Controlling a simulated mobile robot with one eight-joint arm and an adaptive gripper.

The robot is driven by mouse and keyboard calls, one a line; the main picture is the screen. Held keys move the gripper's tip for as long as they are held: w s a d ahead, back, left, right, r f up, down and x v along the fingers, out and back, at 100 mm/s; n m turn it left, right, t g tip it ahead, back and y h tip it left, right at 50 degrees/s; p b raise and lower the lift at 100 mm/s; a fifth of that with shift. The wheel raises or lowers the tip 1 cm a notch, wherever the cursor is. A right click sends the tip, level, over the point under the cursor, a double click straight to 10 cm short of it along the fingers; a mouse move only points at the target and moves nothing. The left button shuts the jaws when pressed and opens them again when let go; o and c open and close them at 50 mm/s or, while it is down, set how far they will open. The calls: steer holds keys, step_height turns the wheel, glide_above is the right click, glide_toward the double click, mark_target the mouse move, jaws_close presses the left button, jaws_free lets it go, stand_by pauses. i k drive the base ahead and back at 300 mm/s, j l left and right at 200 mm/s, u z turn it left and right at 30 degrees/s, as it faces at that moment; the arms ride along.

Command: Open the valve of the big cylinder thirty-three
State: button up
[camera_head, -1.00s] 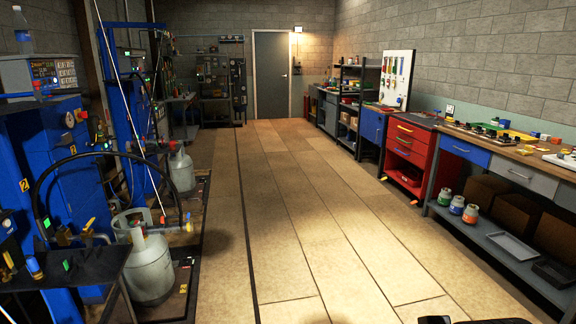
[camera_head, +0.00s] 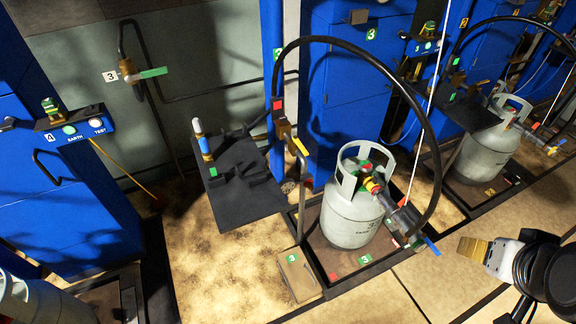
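A big grey cylinder (camera_head: 350,218) stands upright on a dark scale platform (camera_head: 340,272) tagged with a green 3. The print on its side is too small to read surely. Its valve (camera_head: 366,168), with red and green marks, sits inside the collar on top. A brass and grey coupling (camera_head: 392,205) joins it to a black hose (camera_head: 402,88), and a blue lever (camera_head: 431,245) sticks out at the coupling's lower end. My gripper (camera_head: 472,250) is at the lower right, apart from the cylinder, its tan tip pointing left. Its finger gap cannot be made out.
Another grey cylinder (camera_head: 484,150) stands on the scale to the right. Part of one (camera_head: 38,302) shows at the lower left. A black shelf (camera_head: 240,185) stands left of the big cylinder. Bare floor (camera_head: 225,275) lies in front of that shelf.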

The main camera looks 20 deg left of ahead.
mark_target(365, 166)
steer(key=u, duration=0.55)
steer(key=i+j+z, duration=0.15)
steer(key=i+z, duration=0.15)
steer(key=i, duration=0.15)
steer(key=i+j+z, duration=0.2)
steer(key=i+z, duration=0.15)
steer(key=i, duration=0.1)
